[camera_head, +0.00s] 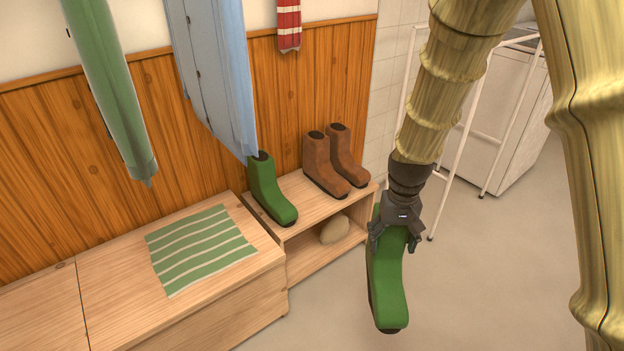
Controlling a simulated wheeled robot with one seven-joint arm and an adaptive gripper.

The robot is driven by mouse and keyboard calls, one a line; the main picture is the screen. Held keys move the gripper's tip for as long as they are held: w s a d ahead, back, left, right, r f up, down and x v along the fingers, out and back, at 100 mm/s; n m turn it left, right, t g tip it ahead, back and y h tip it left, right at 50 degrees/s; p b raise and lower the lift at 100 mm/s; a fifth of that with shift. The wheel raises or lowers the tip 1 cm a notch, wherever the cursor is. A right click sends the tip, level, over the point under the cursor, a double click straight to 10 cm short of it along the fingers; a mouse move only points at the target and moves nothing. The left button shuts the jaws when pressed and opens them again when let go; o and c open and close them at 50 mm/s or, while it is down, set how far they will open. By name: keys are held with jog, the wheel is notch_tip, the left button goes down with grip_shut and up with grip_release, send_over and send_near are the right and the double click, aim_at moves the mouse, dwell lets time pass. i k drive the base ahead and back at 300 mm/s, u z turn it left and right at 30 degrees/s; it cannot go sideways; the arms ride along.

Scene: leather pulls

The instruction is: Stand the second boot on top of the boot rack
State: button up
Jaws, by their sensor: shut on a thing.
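My gripper (396,232) is shut on a green boot (386,280). It holds this boot in the air in front of and to the right of the boot rack, with the toe towards the camera. The gripper's fingers cover part of the boot's upper end. The wooden boot rack (299,228) has a top board and an open shelf below. Another green boot (268,192) stands upright on the left of the rack's top. Bare board shows between it and the brown boots.
A pair of brown boots (322,166) stands at the right of the rack's top. A tan rounded object (334,229) lies on the lower shelf. A bench with a striped mat (200,248) adjoins the rack. A blue garment (212,70) hangs above the standing green boot. A white metal frame (470,135) stands right.

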aim_at(298, 196)
jog(key=i, duration=1.05)
jog(key=u, duration=0.55)
jog(key=i, duration=0.5)
